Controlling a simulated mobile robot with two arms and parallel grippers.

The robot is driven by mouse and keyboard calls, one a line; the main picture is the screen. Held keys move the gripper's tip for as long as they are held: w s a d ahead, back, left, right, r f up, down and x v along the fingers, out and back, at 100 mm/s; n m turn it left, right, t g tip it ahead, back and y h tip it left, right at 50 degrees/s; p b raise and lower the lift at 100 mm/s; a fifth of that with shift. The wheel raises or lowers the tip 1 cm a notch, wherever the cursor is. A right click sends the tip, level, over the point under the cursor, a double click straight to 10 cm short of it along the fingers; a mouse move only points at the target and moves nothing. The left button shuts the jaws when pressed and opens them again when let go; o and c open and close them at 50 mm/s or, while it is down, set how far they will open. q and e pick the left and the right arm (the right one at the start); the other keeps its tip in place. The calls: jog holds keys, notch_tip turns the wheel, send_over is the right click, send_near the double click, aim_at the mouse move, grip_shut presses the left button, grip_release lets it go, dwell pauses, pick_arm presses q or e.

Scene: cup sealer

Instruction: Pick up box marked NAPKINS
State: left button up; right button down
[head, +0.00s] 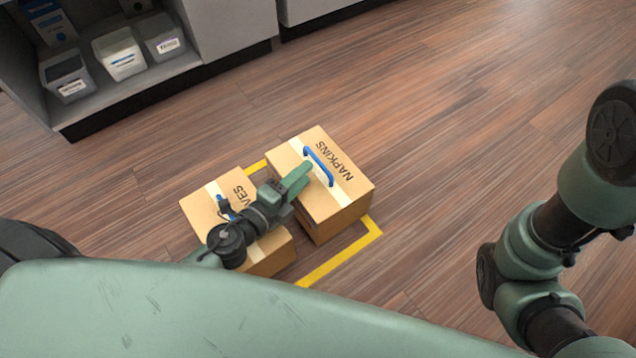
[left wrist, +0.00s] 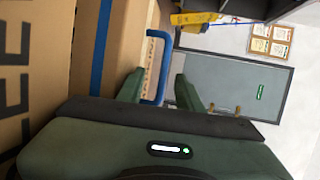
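The NAPKINS box (head: 335,195) is a cardboard carton on the floor with a blue handle (head: 318,167) on its taped top. My left gripper (head: 306,174) is at that handle in the head view. In the left wrist view the two fingers (left wrist: 160,90) stand apart, with the blue handle (left wrist: 155,65) between them. I cannot tell whether either finger touches it. The box shows only partly there. My right arm is at the right of the head view, but its gripper is out of view.
A second carton (head: 203,212), its lettering ending in "VES", stands close on the left, partly under my left arm. Yellow floor tape (head: 345,257) borders the boxes. A shelf with bins (head: 118,55) is at upper left. The wood floor (head: 450,110) to the right is clear.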

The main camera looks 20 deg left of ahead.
aim_at(315, 160)
pick_arm(q)
jog(key=x, duration=0.2)
jog(key=p+x, duration=0.1)
jog(key=shift+w+r, duration=0.3)
jog(key=shift+w, duration=0.2)
jog(key=shift+w+d+f, duration=0.15)
jog(key=shift+w+f, duration=0.05)
jog(key=shift+w, duration=0.2)
grip_shut()
dwell(0.6)
